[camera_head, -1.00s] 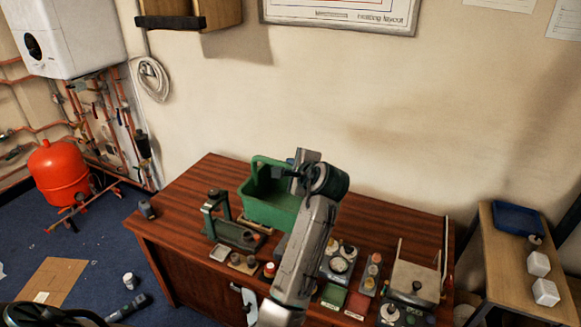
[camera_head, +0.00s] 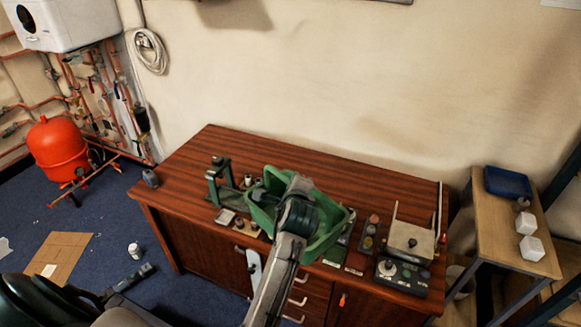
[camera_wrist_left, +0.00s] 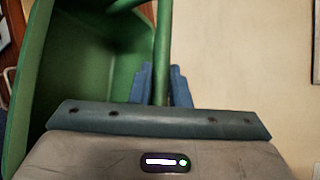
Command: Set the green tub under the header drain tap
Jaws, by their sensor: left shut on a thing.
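The green tub (camera_head: 335,222) is an open box, tilted over the front middle of the wooden bench. My left gripper (camera_head: 297,187) is shut on its handle bar. In the left wrist view the green bar (camera_wrist_left: 161,55) runs between the blue fingers (camera_wrist_left: 157,85), with the tub's open inside (camera_wrist_left: 85,70) to the left. The tub looks lifted, but its gap above the bench is hard to judge. My left forearm hides part of it. Copper pipework (camera_head: 100,95) is on the wall at far left; I cannot pick out the header drain tap there. My right gripper is out of view.
The bench (camera_head: 190,185) carries a green-framed tool (camera_head: 219,182), small parts and a control box (camera_head: 400,277). A red vessel (camera_head: 57,150) stands below the boiler (camera_head: 65,22). Cardboard (camera_head: 60,262), a white pot (camera_head: 134,250) and a torch-like tool (camera_head: 135,277) lie on the blue floor.

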